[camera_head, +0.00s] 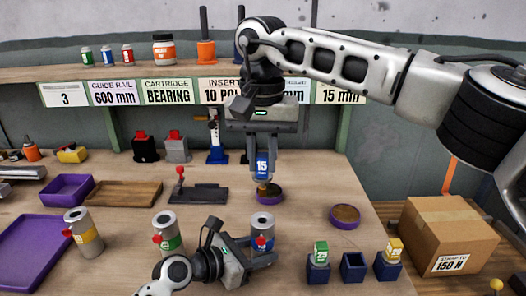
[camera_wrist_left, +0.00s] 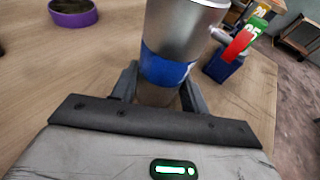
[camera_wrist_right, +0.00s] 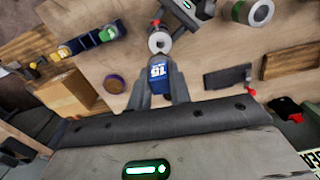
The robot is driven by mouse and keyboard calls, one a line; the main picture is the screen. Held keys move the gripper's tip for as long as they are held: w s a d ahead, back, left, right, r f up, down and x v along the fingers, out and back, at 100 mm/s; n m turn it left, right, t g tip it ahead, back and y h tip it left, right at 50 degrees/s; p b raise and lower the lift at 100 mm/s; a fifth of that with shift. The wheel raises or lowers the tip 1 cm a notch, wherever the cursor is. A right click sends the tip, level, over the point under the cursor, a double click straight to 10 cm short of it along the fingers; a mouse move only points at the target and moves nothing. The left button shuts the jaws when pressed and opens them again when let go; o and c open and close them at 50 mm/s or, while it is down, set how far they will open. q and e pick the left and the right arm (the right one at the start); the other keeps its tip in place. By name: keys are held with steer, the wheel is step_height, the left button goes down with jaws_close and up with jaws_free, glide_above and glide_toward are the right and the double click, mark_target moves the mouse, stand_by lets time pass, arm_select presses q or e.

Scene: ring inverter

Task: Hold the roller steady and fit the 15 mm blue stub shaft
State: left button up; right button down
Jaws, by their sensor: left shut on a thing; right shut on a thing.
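The blue stub shaft labelled 15 (camera_head: 263,165) is upright between the fingers of my right gripper (camera_head: 262,160). It also shows in the right wrist view (camera_wrist_right: 158,76). Its brass-coloured lower end hangs in front of or over a round purple dish (camera_head: 270,196); I cannot tell if they touch. The grey roller with a blue band (camera_head: 262,226) stands upright on the table, with an opening in its top. My left gripper (camera_head: 258,250) is shut around its lower part; in the left wrist view the fingers flank the roller (camera_wrist_left: 178,50) at its blue band. The shaft is apart from the roller, behind it.
Grey rollers with green (camera_head: 167,233) and yellow (camera_head: 83,233) bands stand to the left. Blue holders with a green 25 piece (camera_head: 318,262) and a yellow piece (camera_head: 388,266) flank an empty holder (camera_head: 354,268). Another purple dish (camera_head: 344,218) and a cardboard box (camera_head: 445,230) are right.

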mark_target(263, 176)
steer(key=shift+f, duration=2.4)
steer(key=shift+f, duration=2.7)
steer(key=c, duration=1.2)
jaws_free()
step_height(263, 176, up, 12)
steer(key=shift+r, duration=0.1)
arm_select(q)
steer(key=o, duration=0.8)
steer(key=shift+o, duration=0.2)
